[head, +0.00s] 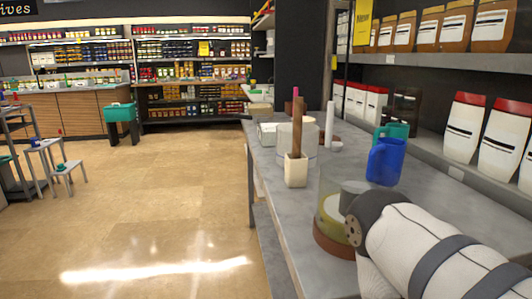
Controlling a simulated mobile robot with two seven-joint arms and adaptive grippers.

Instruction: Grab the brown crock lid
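A pale grey crock-like cylinder (311,139) stands on the grey counter, partly behind a square cream holder. My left gripper is out of view.
The square holder (296,170) has a tall brown stick (297,125) in it. Shelves with bags line the right wall. The floor (150,200) at left is open.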

